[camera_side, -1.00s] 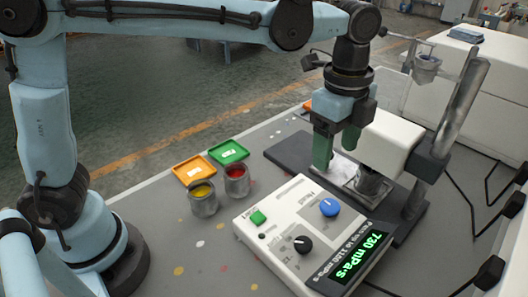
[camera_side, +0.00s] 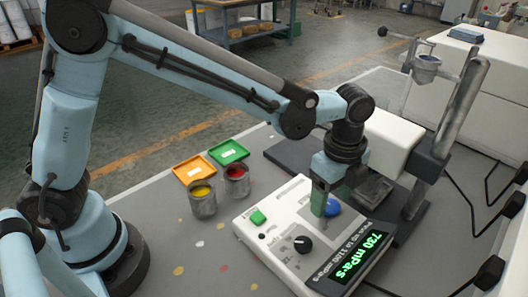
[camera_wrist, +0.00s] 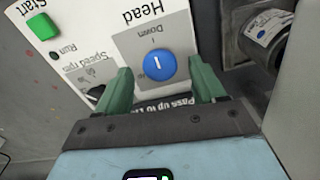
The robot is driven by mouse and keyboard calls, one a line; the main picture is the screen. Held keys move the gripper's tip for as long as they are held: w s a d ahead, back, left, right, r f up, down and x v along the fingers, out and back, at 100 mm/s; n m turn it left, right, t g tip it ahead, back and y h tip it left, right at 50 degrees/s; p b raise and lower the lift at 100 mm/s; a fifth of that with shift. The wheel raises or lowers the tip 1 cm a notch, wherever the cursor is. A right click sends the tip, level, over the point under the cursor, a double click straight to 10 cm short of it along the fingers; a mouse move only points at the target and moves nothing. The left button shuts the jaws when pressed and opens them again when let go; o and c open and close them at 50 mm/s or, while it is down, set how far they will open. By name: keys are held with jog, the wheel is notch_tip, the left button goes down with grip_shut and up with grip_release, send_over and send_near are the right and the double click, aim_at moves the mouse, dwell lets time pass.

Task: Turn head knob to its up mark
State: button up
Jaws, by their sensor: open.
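The blue head knob (camera_side: 333,208) is on the white control panel (camera_side: 283,210), partly hidden by my gripper in the side view. In the wrist view the knob (camera_wrist: 154,65) shows a short white pointer line. The labels "Head" and "Down" read upside down there, with "Down" just above the knob in the picture. My gripper (camera_side: 326,208) points down over the knob. In the wrist view its green fingers (camera_wrist: 160,68) are open, one on each side of the knob, with gaps visible; contact does not show.
A black speed knob (camera_side: 303,244), green start button (camera_side: 258,217) and lit display reading 730 mPa·s (camera_side: 362,256) share the panel. The white instrument head (camera_side: 393,137) and metal post (camera_side: 460,105) stand behind. Paint cans with yellow (camera_side: 203,203) and red (camera_side: 237,184) stand left.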

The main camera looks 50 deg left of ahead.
jog(key=shift+f, duration=0.6)
jog(key=c, duration=1)
jog(key=shift+c, duration=0.2)
